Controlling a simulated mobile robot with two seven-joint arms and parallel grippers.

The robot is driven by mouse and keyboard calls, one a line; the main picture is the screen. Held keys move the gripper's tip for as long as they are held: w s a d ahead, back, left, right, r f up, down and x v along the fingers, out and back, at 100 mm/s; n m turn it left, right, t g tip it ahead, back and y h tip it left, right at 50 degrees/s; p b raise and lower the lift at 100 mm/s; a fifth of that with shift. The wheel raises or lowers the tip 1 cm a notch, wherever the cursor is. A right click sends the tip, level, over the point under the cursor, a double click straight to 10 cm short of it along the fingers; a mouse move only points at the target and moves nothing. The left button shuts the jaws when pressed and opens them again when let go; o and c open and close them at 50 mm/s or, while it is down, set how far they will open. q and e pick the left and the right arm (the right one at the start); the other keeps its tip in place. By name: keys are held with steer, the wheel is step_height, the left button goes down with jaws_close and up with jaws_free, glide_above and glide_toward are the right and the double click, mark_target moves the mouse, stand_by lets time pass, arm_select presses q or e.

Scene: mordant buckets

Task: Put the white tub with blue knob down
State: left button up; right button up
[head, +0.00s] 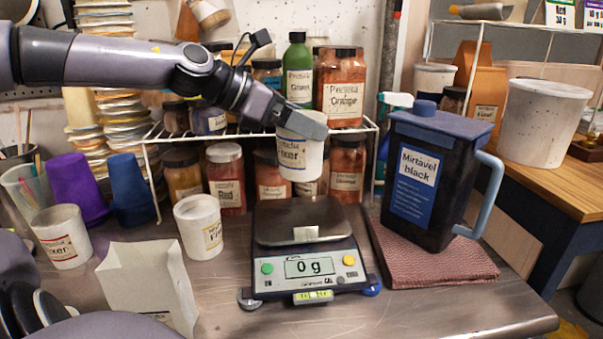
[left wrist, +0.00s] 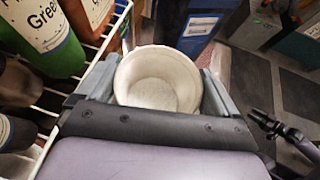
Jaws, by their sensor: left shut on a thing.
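In the left wrist view the tub (left wrist: 160,82) is open-topped and looks empty, between the two fingers of the gripper (left wrist: 158,92). The scale (head: 306,250) reads 0 g and its steel pan (head: 285,222) is bare except for a small pale patch. My right gripper is not in view.
A white tub (head: 199,228) and another (head: 63,238) stand left, with a paper bag (head: 150,283) between. A lidded black jug (head: 430,180) stands on a folded reddish cloth (head: 440,268) right of the scale. A wire rack (head: 225,135) with jars is behind. Front right bench is clear.

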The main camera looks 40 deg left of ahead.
mark_target(291, 164)
arm_select(q)
step_height(291, 164, down, 9)
steer(key=shift+f, duration=0.25)
steer(key=o, duration=1.1)
steer(key=shift+f, duration=0.1)
steer(key=shift+r, duration=0.25)
steer(key=shift+v, duration=1.1)
steer(key=b+v, duration=0.1)
steer(key=v, duration=0.8)
steer(key=shift+s+a+r+b, duration=0.2)
steer(key=shift+s+b, duration=0.1)
